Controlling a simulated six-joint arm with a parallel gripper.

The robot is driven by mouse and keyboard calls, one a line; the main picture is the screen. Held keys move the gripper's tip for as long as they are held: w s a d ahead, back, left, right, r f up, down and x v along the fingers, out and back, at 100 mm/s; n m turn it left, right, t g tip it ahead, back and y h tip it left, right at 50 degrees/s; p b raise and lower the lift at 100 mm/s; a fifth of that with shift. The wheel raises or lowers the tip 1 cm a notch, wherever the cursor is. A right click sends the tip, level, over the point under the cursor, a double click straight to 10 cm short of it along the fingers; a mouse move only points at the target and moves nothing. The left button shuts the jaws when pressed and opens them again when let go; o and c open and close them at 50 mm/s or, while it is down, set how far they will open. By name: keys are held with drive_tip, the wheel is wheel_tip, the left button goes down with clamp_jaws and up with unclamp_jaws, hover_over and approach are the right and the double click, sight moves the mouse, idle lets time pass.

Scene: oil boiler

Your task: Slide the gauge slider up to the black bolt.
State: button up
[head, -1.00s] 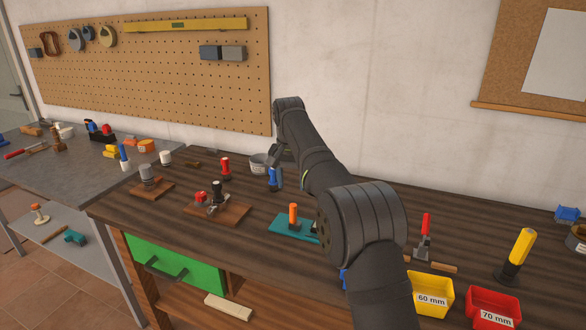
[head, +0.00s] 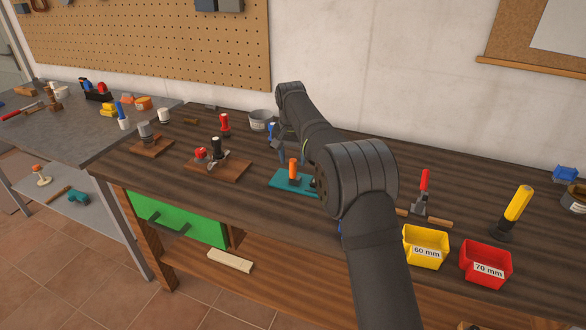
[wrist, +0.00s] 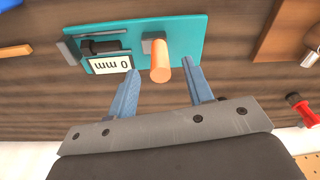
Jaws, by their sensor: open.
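The gauge is a teal plate (head: 283,185) on the bench, and its plate (wrist: 190,28) fills the upper middle of the wrist view. An orange upright handle (head: 293,168) stands on its grey slider block (wrist: 153,45). The black bolt (wrist: 100,47) lies left of the slider in the wrist view, clearly apart from it, beside a "0 mm" label (wrist: 108,64). My gripper (wrist: 161,72) is open, with one blue finger on each side of the orange handle (wrist: 161,65). Gaps show on both sides. In the head view my arm hides the plate's right part.
A wooden board with red and black knobs (head: 218,170) lies left of the gauge. Yellow (head: 425,245) and red (head: 485,265) bins stand at the bench's front right. A red-handled tool (head: 423,190) stands right of my arm. Bare bench lies in front of the gauge.

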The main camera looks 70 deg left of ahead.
sight(294, 168)
drive_tip(key=shift+w+a+f, duration=0.1)
drive_tip(key=shift+a+f, duration=0.05)
drive_tip(key=shift+f, duration=1.1)
drive_tip(key=shift+w+a+f, duration=0.1)
drive_tip(key=shift+f, duration=1.15)
clamp_jaws()
drive_tip(key=shift+w+d, duration=0.1)
drive_tip(key=shift+w+d+r, duration=0.1)
drive_tip(key=shift+w+d, duration=1.65)
unclamp_jaws()
